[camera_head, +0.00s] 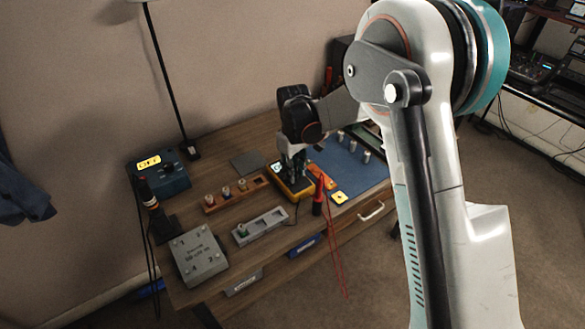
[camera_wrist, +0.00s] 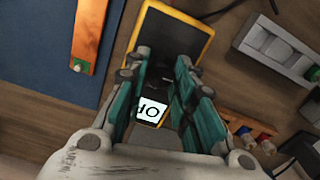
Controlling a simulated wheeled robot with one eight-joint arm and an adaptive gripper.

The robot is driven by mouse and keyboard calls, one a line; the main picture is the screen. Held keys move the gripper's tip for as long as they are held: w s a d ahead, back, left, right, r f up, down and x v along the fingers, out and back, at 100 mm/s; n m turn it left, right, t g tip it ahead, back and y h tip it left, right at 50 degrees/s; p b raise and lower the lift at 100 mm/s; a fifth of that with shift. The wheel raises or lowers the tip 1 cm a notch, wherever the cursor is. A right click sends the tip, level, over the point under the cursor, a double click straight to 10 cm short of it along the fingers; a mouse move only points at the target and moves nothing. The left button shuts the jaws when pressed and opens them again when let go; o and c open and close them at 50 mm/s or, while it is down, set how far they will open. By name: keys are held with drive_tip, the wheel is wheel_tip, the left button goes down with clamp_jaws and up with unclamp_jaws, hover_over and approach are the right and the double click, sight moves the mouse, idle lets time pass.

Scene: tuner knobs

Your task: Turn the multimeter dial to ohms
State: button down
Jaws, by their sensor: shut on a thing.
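The multimeter (camera_head: 299,193), with a yellow rim and dark face, lies on the wooden table beside the blue mat. My gripper (camera_head: 293,168) points down over it and hides most of its face. In the wrist view the multimeter (camera_wrist: 172,35) lies under my gripper (camera_wrist: 163,65). The fingers are shut at the middle of its face, where the dial sits; the dial is almost wholly hidden between them. The white display (camera_wrist: 150,109) shows upside-down letters that read "OH", with the rest hidden by a finger.
A blue mat (camera_head: 348,165) with several metal cylinders lies to the right. Red probe leads (camera_head: 319,194) stand close in front of the multimeter. A wooden rack (camera_head: 235,194), a grey tray (camera_head: 260,227), a grey box (camera_head: 198,255) and a blue device (camera_head: 168,182) occupy the left.

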drive_tip(key=shift+m, duration=0.4)
drive_tip(key=shift+w, duration=0.1)
idle(0.8)
drive_tip(key=c, duration=1.3)
unclamp_jaws()
wheel_tip(320, 180, up, 12)
drive_tip(key=shift+a, duration=0.1)
